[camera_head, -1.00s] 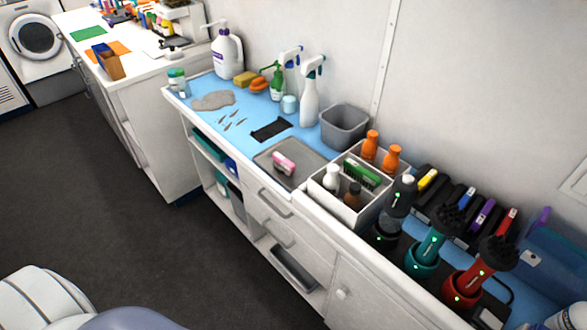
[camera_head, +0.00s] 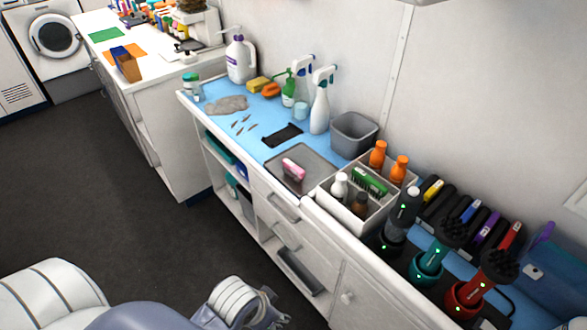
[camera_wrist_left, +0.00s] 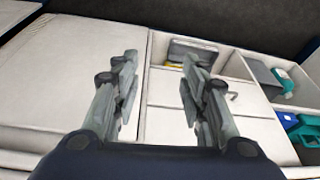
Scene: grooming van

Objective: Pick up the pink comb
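The pink comb (camera_head: 293,168) appears as a small pink item with a pale lower edge, lying on a grey tray (camera_head: 287,183) on the counter. My left gripper (camera_head: 272,307) is at the bottom of the head view, in front of the drawers and well short of the comb. In the left wrist view the fingers of the left gripper (camera_wrist_left: 159,70) stand apart with nothing between them, facing the cabinet front. The comb does not show in the left wrist view. My right gripper is not in view.
Right of the tray is a white divided caddy (camera_head: 352,217) with bottles and a green brush (camera_head: 370,181). A grey bin (camera_head: 353,135) stands behind. A black cloth (camera_head: 283,135) lies left. Clippers in stands (camera_head: 428,265) fill the right. An open shelf (camera_wrist_left: 270,120) shows in the wrist view.

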